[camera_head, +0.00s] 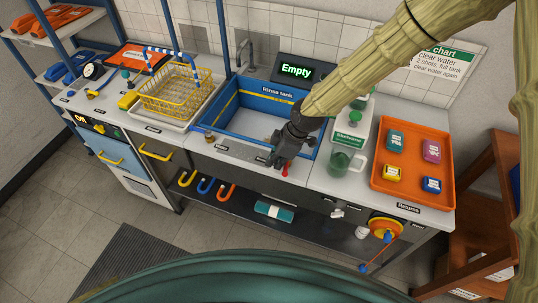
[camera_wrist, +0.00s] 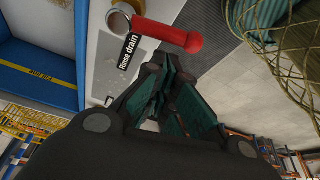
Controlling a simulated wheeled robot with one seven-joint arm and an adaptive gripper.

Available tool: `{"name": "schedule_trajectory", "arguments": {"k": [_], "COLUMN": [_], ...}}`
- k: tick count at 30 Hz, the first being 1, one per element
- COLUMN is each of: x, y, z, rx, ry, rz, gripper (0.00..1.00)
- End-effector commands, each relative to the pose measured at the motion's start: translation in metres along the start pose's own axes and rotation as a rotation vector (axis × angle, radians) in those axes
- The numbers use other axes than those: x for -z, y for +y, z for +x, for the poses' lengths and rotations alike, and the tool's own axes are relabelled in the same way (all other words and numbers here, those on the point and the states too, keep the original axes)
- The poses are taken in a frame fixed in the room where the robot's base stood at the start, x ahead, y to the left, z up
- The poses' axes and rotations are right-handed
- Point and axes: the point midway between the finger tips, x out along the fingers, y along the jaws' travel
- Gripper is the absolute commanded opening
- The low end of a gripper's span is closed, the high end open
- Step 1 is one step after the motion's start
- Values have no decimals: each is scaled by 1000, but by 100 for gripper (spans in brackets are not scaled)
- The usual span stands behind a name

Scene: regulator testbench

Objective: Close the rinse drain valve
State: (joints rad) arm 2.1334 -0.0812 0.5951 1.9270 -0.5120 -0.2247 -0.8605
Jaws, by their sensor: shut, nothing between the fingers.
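The rinse drain valve has a red lever (camera_wrist: 168,36) and a round metal body (camera_wrist: 118,22) in the wrist view. The lever points away from the tank, out past the counter's front edge over the floor. Its red end shows just below my gripper in the head view (camera_head: 285,171). The "Rinse drain" label (camera_wrist: 130,50) lies beside it. My gripper (camera_head: 279,160) is shut and empty at the tank's front edge, close to the lever. In the wrist view its fingers (camera_wrist: 175,98) are apart from the lever. The blue rinse tank (camera_head: 232,112) stands behind; its display (camera_head: 296,71) reads "Empty".
A yellow basket (camera_head: 178,90) stands left of the tank. An orange tray (camera_head: 411,165) with several small packs is farther right. Colored hooks (camera_head: 206,186) hang below the counter.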

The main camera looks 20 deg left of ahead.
Motion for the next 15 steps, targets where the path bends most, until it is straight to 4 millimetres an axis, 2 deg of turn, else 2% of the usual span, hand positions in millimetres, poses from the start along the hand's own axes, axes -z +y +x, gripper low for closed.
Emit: {"name": "schedule_trajectory", "arguments": {"k": [15], "x": [-6], "y": [0], "z": [-1], "rx": [1], "ry": [0], "rz": [-1], "gripper": [0]}}
